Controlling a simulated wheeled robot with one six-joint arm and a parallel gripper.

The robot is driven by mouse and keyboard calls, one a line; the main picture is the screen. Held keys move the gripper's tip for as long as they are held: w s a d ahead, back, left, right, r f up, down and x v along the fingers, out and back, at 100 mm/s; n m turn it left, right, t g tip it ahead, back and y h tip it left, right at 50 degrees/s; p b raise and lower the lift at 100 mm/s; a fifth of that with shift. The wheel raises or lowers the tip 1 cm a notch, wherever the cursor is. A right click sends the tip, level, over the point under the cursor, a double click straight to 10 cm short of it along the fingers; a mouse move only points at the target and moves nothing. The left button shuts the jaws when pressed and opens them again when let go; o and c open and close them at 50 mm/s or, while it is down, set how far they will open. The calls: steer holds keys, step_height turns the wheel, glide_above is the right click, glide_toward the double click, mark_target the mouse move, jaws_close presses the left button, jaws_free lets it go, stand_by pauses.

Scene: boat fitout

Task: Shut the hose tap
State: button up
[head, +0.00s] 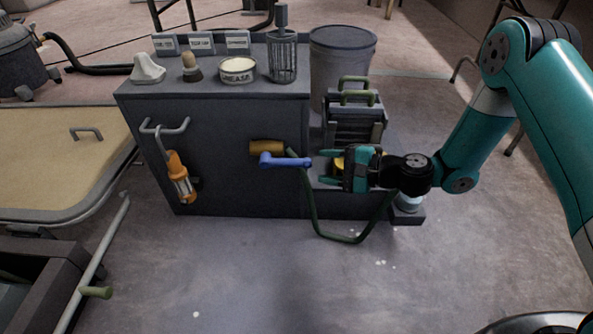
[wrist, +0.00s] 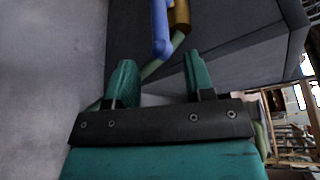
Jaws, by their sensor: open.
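The hose tap has a brass body (head: 266,147) on the front of the grey bench and a blue lever handle (head: 286,161). In the head view the lever points right, toward my gripper (head: 327,165). My gripper is open and sits just right of the lever's free end, apart from it, with nothing between its fingers. In the wrist view the blue lever (wrist: 160,30) hangs from the top, its tip just beyond the gap between my fingertips (wrist: 157,75). The brass body (wrist: 180,16) shows beside it. A green hose (head: 316,215) runs down from the tap and loops right.
An orange work lamp (head: 179,178) hangs from a hook left of the tap. The bench top (head: 215,87) holds a tin, a wire-cage tool and small items. A grey bucket (head: 341,60) and a toolbox-like stack (head: 355,120) stand right. The floor in front is mostly clear.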

mark_target(307, 164)
steer(key=b+x, duration=0.2)
steer(key=x, duration=0.4)
steer(key=shift+w+a+f, duration=0.1)
steer(key=shift+a+f, duration=0.1)
steer(key=shift+w+a+b, duration=0.2)
steer(key=shift+a+b, duration=0.2)
steer(key=shift+a, duration=0.15)
jaws_close()
